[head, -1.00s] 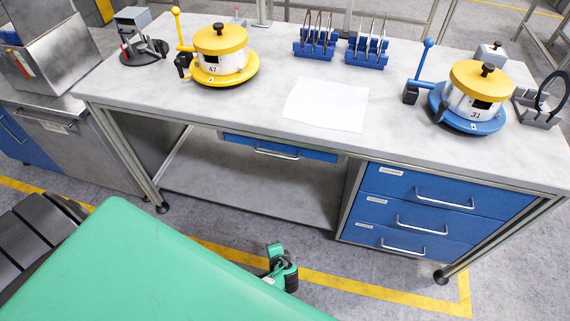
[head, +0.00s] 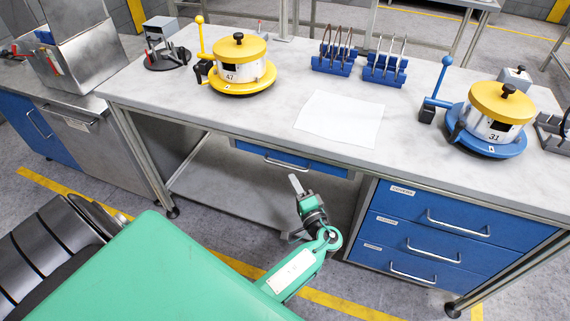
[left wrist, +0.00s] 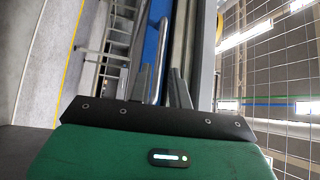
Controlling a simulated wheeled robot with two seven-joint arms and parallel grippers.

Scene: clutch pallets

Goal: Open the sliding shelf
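The blue sliding shelf (head: 318,168) sits under the table top, left of the drawer cabinet. Its front looks flush with the table's edge and carries a silver bar handle (head: 287,163). My left gripper (head: 296,184) is just below and in front of the handle, apart from it in the head view. In the left wrist view the two fingers (left wrist: 161,85) stand apart with nothing held. The blue shelf front (left wrist: 151,48) and its handle (left wrist: 161,55) show beyond and between the fingertips. My right gripper is not in view.
A cabinet with three blue drawers (head: 440,235) stands right of the shelf. On the table top (head: 230,115) are a yellow pot (head: 238,72), a blue-based pot (head: 493,128), two blue racks and a white sheet (head: 340,119). The floor in front has a yellow line.

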